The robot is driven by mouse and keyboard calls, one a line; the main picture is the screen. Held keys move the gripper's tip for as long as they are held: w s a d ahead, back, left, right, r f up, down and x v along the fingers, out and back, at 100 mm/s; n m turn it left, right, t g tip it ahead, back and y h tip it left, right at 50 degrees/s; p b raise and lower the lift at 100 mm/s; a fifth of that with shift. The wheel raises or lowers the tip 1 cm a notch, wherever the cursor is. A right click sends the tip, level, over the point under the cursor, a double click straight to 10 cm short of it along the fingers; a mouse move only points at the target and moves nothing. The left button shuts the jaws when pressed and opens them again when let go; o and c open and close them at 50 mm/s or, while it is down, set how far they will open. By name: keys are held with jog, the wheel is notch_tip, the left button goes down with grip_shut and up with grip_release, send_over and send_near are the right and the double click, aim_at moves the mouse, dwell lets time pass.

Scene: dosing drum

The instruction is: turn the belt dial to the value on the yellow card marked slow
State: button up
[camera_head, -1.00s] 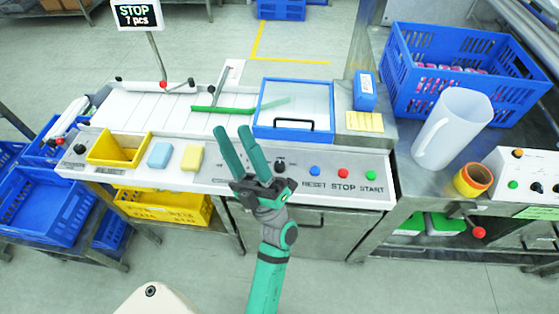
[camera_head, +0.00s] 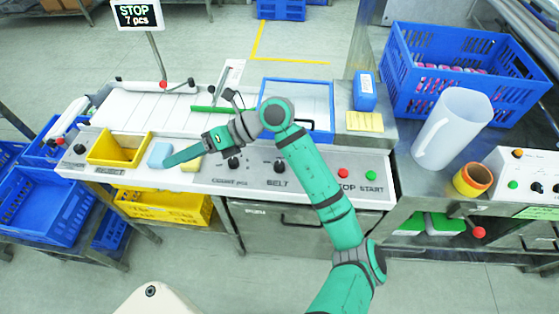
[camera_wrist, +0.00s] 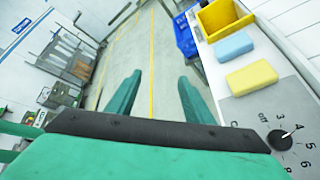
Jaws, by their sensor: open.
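The belt dial (camera_head: 279,166) is a black knob above the word BELT on the grey front panel. Its pointer is too small to read. The yellow card (camera_head: 365,121) lies on the counter at the right; its writing is not legible. My gripper (camera_head: 168,160) is in front of the panel's left part, fingers pointing left across the sponges, away from the belt dial. In the wrist view my gripper (camera_wrist: 160,88) is open and empty. A black dial (camera_wrist: 279,140) with a numbered scale shows there at lower right, its pointer towards the 4; its label is mostly hidden.
Another black dial (camera_head: 233,162) sits left of the belt dial. Red (camera_head: 343,173) and green (camera_head: 370,175) buttons are to its right. A blue sponge (camera_head: 160,154), yellow sponge (camera_wrist: 252,78) and yellow bin (camera_head: 118,149) are at the left. A blue-framed cover (camera_head: 330,97) stands behind the panel.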

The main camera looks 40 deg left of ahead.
jog(key=w+d+f+t+h, duration=0.2)
jog(key=w+f+t+h, duration=0.1)
jog(key=w+f, duration=0.15)
jog(key=m+t+h, duration=0.1)
jog(key=t+h, duration=0.5)
jog(key=t, duration=0.1)
send_over(279, 165)
jog(key=f, duration=0.1)
notch_tip(279, 165, down, 10)
jog(key=shift+w+f, duration=0.1)
jog(key=shift+f, duration=0.15)
jog(key=c, duration=1)
